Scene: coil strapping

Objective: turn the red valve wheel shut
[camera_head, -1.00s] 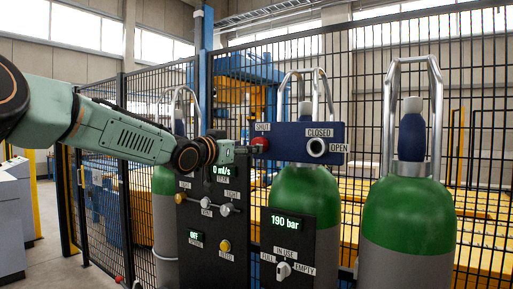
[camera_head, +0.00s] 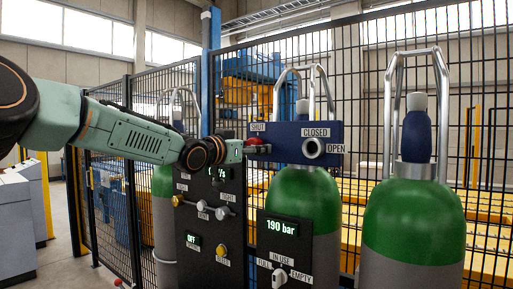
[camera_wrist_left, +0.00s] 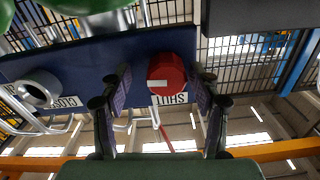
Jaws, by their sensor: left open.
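The red valve wheel (camera_head: 258,147) sits at the left end of a dark blue panel (camera_head: 285,141), below a SHUT label (camera_head: 257,127). My left gripper (camera_head: 250,149) comes in from the left, close to the wheel; its fingers are hard to make out there. In the left wrist view, which is upside down, the red wheel (camera_wrist_left: 168,72) has a white mark on its face. The two fingers of my left gripper (camera_wrist_left: 161,76) stand open on either side of it, with gaps visible. My right gripper is not in view.
A round port (camera_head: 313,148) with CLOSED and OPEN labels is on the same panel. A black control board (camera_head: 206,250) with knobs stands below my arm. Green-topped cylinders (camera_head: 413,225) stand at the right, with a black mesh fence (camera_head: 495,110) behind.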

